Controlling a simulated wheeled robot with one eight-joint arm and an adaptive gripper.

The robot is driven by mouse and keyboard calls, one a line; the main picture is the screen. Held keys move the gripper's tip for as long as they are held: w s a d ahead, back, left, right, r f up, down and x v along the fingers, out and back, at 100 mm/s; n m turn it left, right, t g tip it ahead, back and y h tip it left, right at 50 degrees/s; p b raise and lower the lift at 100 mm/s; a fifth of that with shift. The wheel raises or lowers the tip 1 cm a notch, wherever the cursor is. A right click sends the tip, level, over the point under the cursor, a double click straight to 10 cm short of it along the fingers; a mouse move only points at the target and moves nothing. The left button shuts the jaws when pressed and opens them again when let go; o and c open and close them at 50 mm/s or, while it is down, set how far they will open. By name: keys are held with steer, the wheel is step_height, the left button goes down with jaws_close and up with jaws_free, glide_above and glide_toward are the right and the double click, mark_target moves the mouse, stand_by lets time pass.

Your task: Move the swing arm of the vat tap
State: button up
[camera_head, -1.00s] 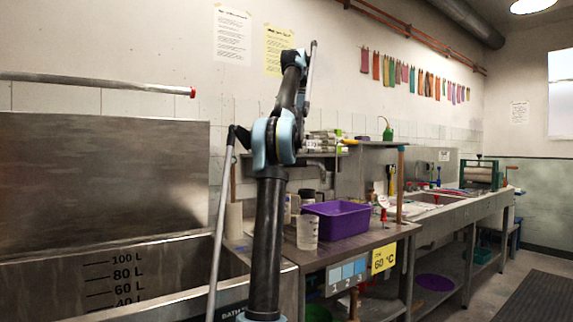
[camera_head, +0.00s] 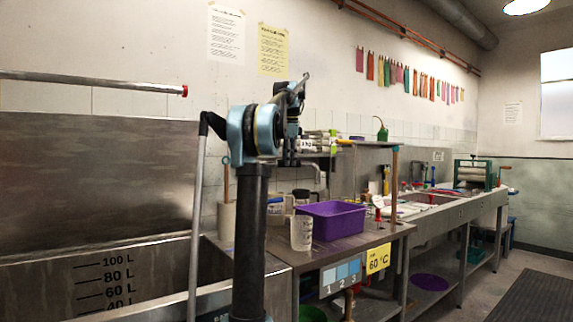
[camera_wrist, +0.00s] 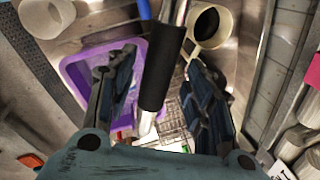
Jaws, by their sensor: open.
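My gripper (camera_head: 290,158) hangs pointing down in front of the wall above the workbench. In the wrist view my gripper (camera_wrist: 161,58) is open, one finger on each side of a bar with a black sleeve (camera_wrist: 162,72) and a bare metal end. The bar looks like the tap's swing arm, but I cannot tell whether either finger touches it. In the head view a grey bent pipe (camera_head: 318,172), likely part of the tap, shows just right of the gripper. My arm hides part of this area.
A purple tub (camera_head: 335,222) and a clear measuring jug (camera_head: 301,234) stand on the bench below. The wrist view also shows a cream mug (camera_wrist: 206,42). A steel vat (camera_head: 60,252) is at left, with a red-tipped pipe (camera_head: 100,81) above it.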

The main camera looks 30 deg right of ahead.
steer(key=shift+w+f, duration=0.1)
steer(key=shift+f, duration=0.5)
steer(key=shift+c, duration=0.3)
jaws_close()
steer(key=shift+s+d, duration=0.1)
steer(key=shift+s, duration=0.15)
